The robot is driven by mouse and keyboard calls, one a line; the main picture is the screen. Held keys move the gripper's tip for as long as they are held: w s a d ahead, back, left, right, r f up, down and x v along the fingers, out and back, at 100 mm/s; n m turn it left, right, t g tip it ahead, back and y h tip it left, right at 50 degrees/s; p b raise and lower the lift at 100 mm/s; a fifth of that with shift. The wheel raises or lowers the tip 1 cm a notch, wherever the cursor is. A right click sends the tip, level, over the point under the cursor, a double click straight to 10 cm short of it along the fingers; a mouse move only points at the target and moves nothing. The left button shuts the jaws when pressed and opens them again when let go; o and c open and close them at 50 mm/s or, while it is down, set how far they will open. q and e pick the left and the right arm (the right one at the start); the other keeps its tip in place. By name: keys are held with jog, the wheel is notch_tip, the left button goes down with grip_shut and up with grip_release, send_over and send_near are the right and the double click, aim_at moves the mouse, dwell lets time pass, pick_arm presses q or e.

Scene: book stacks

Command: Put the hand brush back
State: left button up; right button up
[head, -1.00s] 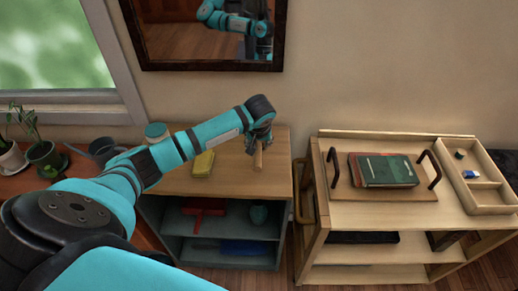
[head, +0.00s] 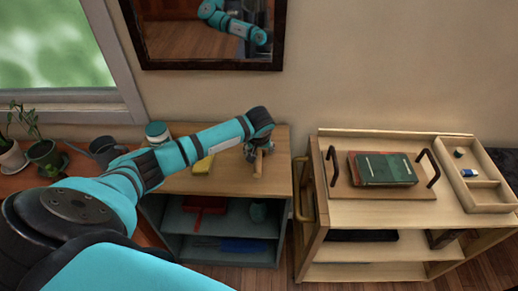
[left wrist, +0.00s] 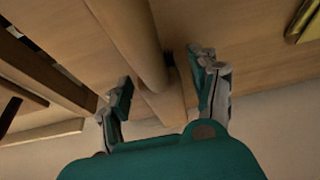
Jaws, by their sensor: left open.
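A light wooden piece (head: 258,163), seemingly the hand brush, is on the top of the low grey cabinet, near its right side. My left gripper (head: 257,147) is open, right at this piece. In the left wrist view, the wooden piece (left wrist: 135,40) runs in between the two spread fingers of my left gripper (left wrist: 165,92), with a gap visible at its sides. My right gripper is not in view.
A yellow object (head: 203,167) and a lidded jar (head: 157,132) share the cabinet top (head: 225,180). A wooden cart (head: 375,213) at right carries a tray with books (head: 385,169) and a divided box (head: 490,195). Potted plants (head: 45,158) stand at left.

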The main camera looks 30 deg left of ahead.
pick_arm(q)
jog(key=shift+r, duration=0.1)
jog(key=v, duration=1.2)
jog(key=shift+r, duration=0.1)
